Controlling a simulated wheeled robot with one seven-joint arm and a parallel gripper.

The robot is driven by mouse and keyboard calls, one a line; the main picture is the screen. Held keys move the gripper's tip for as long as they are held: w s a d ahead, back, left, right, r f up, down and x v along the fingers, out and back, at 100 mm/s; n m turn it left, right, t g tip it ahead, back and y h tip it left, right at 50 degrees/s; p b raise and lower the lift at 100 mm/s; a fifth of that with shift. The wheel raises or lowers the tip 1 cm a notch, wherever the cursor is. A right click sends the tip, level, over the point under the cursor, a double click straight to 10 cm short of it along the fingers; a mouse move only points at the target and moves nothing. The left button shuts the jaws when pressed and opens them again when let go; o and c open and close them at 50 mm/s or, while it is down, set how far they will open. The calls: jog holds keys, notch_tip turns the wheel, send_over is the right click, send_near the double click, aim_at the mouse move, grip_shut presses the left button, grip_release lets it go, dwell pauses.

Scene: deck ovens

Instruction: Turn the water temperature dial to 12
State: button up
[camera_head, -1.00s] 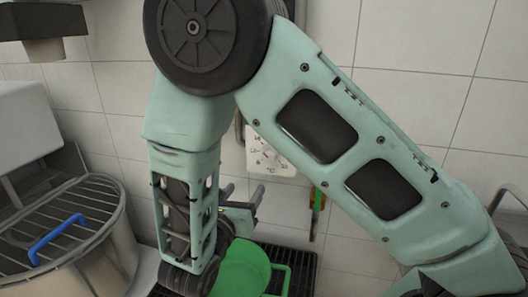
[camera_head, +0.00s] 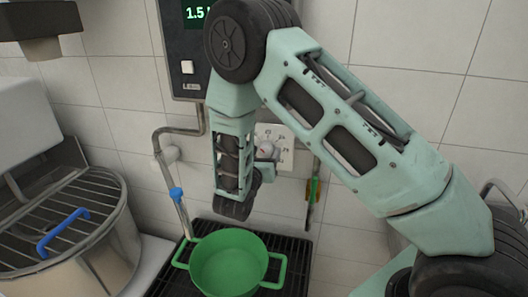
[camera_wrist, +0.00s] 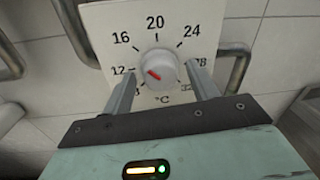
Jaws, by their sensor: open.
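The water temperature dial (camera_wrist: 160,68) is a round pale knob with a red pointer on a white plate (camera_wrist: 180,25), marked from 8 to 32 °C. The red mark lies left of the knob's centre, towards the 12 side; its exact reading is hard to tell. My gripper (camera_wrist: 157,75) is open, with one finger on each side of the knob. I cannot tell whether either finger touches it.
A green pot (camera_head: 228,262) stands on a black grate below the dial. A control box with a green display (camera_head: 188,50) hangs above left, with a pipe (camera_head: 163,150) beneath it. A mixing bowl with a wire guard (camera_head: 70,220) is at left.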

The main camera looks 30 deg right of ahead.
jog(key=shift+w+d, duration=0.1)
jog(key=c, duration=0.9)
jog(key=shift+n, duration=0.3)
jog(key=n+p, duration=0.1)
jog(key=n, duration=0.2)
jog(key=shift+p, duration=0.35)
jog(key=n+p, duration=0.1)
jog(key=n, duration=0.1)
jog(key=n+p, duration=0.2)
jog(key=n, duration=0.1)
jog(key=shift+d+t, duration=0.2)
jog(key=shift+t, duration=0.1)
jog(key=shift+n, duration=0.3)
